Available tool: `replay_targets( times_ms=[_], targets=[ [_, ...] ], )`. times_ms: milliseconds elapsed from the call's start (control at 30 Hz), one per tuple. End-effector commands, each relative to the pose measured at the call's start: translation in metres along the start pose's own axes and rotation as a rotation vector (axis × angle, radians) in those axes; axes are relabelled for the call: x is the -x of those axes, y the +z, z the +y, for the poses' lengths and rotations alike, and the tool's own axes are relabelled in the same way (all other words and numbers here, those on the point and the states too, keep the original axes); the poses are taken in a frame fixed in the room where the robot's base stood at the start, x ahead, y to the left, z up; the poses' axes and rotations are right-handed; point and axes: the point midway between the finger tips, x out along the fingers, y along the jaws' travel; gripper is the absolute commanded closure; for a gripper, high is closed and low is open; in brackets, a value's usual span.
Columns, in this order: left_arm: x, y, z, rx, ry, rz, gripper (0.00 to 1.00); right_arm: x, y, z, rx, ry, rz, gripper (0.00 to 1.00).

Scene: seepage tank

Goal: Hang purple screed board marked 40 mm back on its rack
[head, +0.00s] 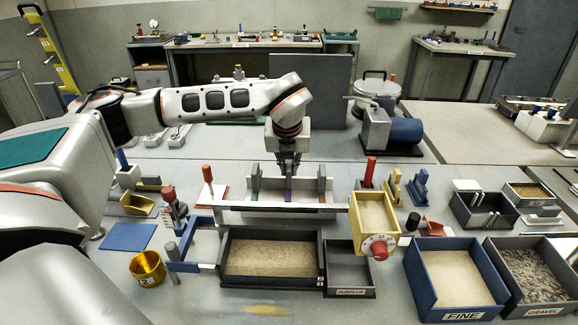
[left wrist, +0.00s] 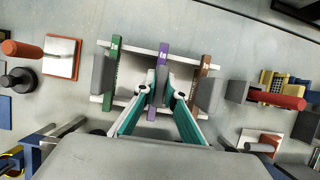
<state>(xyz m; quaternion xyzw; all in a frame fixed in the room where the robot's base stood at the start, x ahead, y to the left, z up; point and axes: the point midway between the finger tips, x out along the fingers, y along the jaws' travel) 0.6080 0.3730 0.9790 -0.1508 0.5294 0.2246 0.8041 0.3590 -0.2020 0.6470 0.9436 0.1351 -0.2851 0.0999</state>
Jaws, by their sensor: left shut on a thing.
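The purple screed board (left wrist: 162,58) is between the fingertips of my left gripper (left wrist: 164,92) in the left wrist view. In the head view my left gripper (head: 289,160) points straight down, shut on the purple board (head: 290,190). The board is at the middle of the rack (left wrist: 134,46), between the green board (left wrist: 112,72) and the brown board (left wrist: 202,72). It lies parallel to them and across the rack's pale rails. I cannot tell whether it rests on the rails or is just above. Its marking is too small to read. My right gripper is not in view.
In the head view a pale bar (head: 275,207) runs in front of the rack to a yellow sand box (head: 374,222). A tray of sand (head: 322,262) stands nearer. A red-handled float (head: 209,185) is left of the rack, and a blue motor (head: 405,133) is behind right.

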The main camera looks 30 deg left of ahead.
Motion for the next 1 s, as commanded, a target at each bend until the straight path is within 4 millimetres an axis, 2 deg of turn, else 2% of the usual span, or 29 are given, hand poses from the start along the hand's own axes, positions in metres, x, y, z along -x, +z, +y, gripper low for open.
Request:
replay_targets(
  times_ms=[367, 400, 467, 833, 1000],
  targets=[
    [-0.008, -0.004, 0.000, 0.000, 0.000, 0.000, 1.00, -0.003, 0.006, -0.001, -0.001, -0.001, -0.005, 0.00],
    [-0.008, -0.003, 0.000, 0.000, -0.001, -0.001, 0.82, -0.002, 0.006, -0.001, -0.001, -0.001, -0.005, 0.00],
    [-0.007, -0.003, 0.000, 0.000, -0.001, -0.001, 0.70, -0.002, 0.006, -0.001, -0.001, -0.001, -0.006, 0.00],
    [-0.006, -0.003, 0.000, 0.000, 0.000, 0.000, 0.70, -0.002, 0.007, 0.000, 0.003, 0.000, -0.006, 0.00],
    [0.013, -0.003, -0.001, 0.001, -0.003, -0.002, 0.70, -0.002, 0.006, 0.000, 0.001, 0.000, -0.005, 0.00]
  ],
)
